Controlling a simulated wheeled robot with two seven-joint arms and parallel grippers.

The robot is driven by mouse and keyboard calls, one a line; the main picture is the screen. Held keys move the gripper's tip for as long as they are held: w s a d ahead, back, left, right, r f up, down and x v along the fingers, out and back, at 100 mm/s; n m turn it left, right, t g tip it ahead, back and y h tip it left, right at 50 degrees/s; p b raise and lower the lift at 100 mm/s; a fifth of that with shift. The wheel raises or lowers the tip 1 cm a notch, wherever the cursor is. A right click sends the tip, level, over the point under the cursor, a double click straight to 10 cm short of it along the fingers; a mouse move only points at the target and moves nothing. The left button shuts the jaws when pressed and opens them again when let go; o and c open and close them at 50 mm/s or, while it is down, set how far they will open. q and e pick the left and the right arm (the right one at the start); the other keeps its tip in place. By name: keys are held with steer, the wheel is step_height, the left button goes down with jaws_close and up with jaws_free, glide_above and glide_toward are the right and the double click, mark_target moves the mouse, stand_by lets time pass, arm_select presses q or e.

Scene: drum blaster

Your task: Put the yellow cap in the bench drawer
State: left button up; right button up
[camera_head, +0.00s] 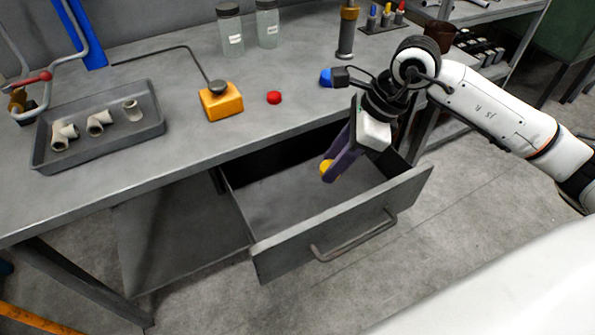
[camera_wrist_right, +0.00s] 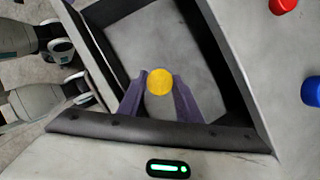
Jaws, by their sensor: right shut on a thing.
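The yellow cap (camera_head: 326,168) is held between the purple fingertips of my right gripper (camera_head: 333,170). It also shows in the right wrist view (camera_wrist_right: 159,81), between the two fingers (camera_wrist_right: 160,90). The bench drawer (camera_head: 350,222) is pulled open below the bench top, and its grey floor looks empty. My right gripper points down over the open drawer, with the cap inside the drawer's outline. I cannot tell how far the cap is above the drawer floor. My left gripper is not in view.
On the bench (camera_head: 195,145) are a grey tray (camera_head: 100,140) with pipe fittings, an orange block (camera_head: 221,103) with a bent rod, a red cap (camera_head: 274,97), a blue cap (camera_head: 326,77) and two jars (camera_head: 267,25). The drawer's front panel and handle (camera_head: 355,240) stick out over the floor.

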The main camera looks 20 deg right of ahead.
steer(key=w+d+f+m+t+h+b, duration=0.2)
steer(key=w+d+m+h, duration=0.3)
steer(key=m, duration=0.8)
steer(key=shift+y, duration=0.3)
steer(key=f, duration=0.3)
steer(key=s+f+b, duration=0.1)
steer(key=f, duration=0.5)
steer(key=shift+s+d+f, duration=0.3)
steer(key=shift+s+d, duration=0.05)
steer(key=o, duration=1)
